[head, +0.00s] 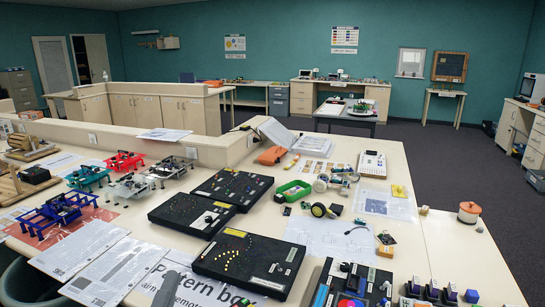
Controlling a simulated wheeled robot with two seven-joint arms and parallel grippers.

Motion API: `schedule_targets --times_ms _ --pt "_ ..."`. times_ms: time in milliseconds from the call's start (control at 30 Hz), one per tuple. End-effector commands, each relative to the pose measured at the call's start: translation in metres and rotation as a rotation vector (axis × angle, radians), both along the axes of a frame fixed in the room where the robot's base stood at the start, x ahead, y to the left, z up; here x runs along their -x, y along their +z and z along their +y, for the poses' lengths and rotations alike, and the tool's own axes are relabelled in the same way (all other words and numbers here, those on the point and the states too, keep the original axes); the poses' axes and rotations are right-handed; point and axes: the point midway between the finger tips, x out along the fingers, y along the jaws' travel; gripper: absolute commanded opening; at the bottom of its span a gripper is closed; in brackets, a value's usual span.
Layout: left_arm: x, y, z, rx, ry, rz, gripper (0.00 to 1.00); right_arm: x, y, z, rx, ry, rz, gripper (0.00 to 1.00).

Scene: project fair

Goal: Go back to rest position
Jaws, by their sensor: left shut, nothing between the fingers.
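My left gripper (170,284) shows as a small grey shape at the bottom edge, over the printed "Pattern box" sheet (150,268). It is shut with nothing in it, and most of it is cut off by the frame. My right gripper is not in view. The black pattern board with yellow pegs (262,268) lies to the right of the left gripper, apart from it.
The large table (405,262) is crowded. Several small coloured four-legged frames (60,215) stand at left. Open floor (480,165) shows at right.

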Motion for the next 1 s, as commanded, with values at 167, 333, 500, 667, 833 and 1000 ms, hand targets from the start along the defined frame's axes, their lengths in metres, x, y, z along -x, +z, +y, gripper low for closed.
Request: schedule_targets --times_ms 167,333,500,667,833,1000 --pt "0.016 -0.098 0.053 0.37 0.176 0.366 0.0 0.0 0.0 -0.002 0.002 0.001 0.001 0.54" --pt "0.062 -0.192 0.072 0.645 0.331 0.696 0.0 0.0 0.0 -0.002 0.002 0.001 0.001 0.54" --pt "0.127 -0.268 0.067 0.852 0.467 0.997 0.0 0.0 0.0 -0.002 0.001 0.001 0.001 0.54" --pt "0.179 -0.307 0.054 0.967 0.552 1.197 0.0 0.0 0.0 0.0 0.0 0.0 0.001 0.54" --pt "0.223 -0.329 0.041 1.043 0.615 1.354 0.0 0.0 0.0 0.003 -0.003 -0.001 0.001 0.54" --pt "0.263 -0.343 0.027 1.099 0.669 1.489 0.0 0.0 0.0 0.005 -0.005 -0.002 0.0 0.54"
